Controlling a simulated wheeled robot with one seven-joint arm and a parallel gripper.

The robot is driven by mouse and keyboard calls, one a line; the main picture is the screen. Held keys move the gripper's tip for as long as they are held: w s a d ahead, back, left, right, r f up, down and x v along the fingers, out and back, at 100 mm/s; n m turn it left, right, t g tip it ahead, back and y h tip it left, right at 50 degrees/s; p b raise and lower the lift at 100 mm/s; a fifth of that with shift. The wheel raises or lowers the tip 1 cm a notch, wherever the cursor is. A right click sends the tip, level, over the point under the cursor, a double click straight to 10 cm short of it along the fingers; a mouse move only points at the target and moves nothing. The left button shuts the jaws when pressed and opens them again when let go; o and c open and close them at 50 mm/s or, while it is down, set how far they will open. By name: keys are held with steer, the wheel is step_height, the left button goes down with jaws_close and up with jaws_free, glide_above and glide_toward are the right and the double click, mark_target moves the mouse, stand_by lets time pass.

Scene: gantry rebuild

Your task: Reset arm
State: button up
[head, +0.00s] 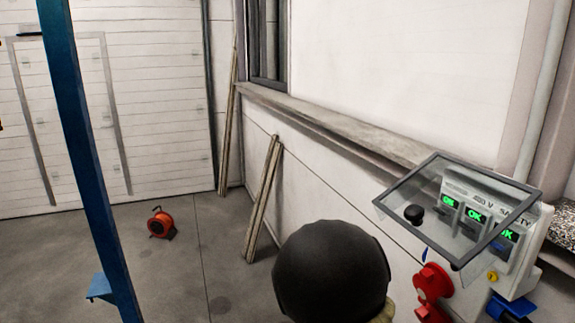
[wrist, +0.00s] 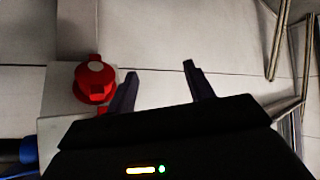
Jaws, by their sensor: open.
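In the wrist view my gripper (wrist: 160,88) is open, with two dark fingers spread apart and nothing between them. Beyond the fingers is a plain pale wall. A red round knob or socket cover (wrist: 95,80) on a grey box shows just left of the left finger, and I cannot tell how far apart they are in depth. In the head view a dark rounded part of my arm (head: 332,272) fills the lower middle, and the fingers do not show there.
A blue post (head: 82,150) rises at the left. An orange reel (head: 160,223) lies on open floor. Planks (head: 264,198) lean against the wall.

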steer(key=s+a+n+g+y+b, duration=0.1)
steer(key=s+n+g+y, duration=0.1)
steer(key=s, duration=0.6)
steer(key=s+a+f+n+g+y+b, duration=0.1)
steer(key=s+a+n+g+y, duration=0.1)
steer(key=s, duration=0.7)
steer(key=shift+s+a+f+n+g+y, duration=0.15)
steer(key=shift+f+n+g+y, duration=0.05)
steer(key=shift+n+g+y, duration=0.6)
steer(key=shift+s, duration=0.1)
